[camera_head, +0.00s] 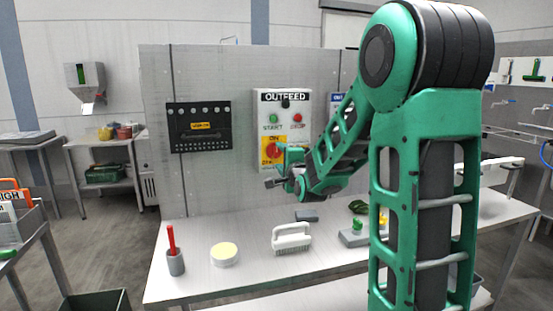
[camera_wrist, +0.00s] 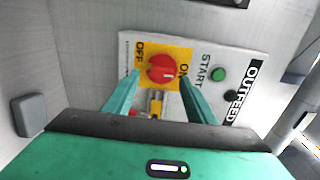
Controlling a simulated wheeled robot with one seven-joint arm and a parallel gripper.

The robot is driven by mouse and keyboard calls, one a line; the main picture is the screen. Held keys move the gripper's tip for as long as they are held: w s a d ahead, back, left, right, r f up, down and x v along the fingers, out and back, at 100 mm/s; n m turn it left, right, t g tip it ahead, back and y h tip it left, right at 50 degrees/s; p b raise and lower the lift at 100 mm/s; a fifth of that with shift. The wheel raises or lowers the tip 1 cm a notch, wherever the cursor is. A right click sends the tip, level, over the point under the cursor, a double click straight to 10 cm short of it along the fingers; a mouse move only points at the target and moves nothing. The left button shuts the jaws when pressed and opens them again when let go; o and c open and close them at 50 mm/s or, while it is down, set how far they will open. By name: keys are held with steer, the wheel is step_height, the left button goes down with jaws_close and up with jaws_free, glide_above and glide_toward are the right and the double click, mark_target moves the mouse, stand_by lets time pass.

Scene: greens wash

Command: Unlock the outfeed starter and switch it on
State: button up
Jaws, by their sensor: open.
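The outfeed starter (camera_head: 306,105) is a pale box on the grey upright panel, with a green start button (camera_head: 273,118) and a red stop button (camera_head: 298,118). Its red rotary knob (camera_wrist: 162,68) sits on a yellow plate (camera_wrist: 183,55) marked OFF and ON. The knob's exact setting is hard to read. A small metal and yellow piece, which looks like a padlock (camera_wrist: 155,106), shows below the knob in the wrist view. My gripper (camera_wrist: 159,78) is open in front of the starter, one finger on each side of that piece; contact cannot be told.
A black board (camera_head: 185,141) with a yellow label hangs left of the starter. The table (camera_head: 200,285) below holds a grey cup (camera_head: 175,263) with a red handle, a round yellow-topped dish (camera_head: 224,254) and a white brush (camera_head: 292,240). The space before the panel's left side is free.

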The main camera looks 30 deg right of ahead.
steer(key=v, duration=0.7)
steer(key=shift+s, duration=0.4)
steer(key=shift+a+f, duration=0.1)
steer(key=shift+a, duration=0.05)
steer(key=s+f+n+g+y, duration=0.2)
steer(key=s+f+n+g, duration=0.75)
steer(key=s+f, duration=0.45)
steer(key=s+a+f+n+g+y, duration=0.1)
steer(key=s+a+n+g, duration=0.1)
steer(key=s, duration=0.9)
steer(key=s+a+f+n+g+y, duration=0.1)
steer(key=s+a+n+g+y, duration=0.1)
steer(key=s+g, duration=0.4)
steer(key=s+a+n, duration=0.1)
steer(key=s, duration=0.4)
steer(key=shift+a, duration=0.4)
steer(key=shift+s+n, duration=0.15)
steer(key=shift+n, duration=0.1)
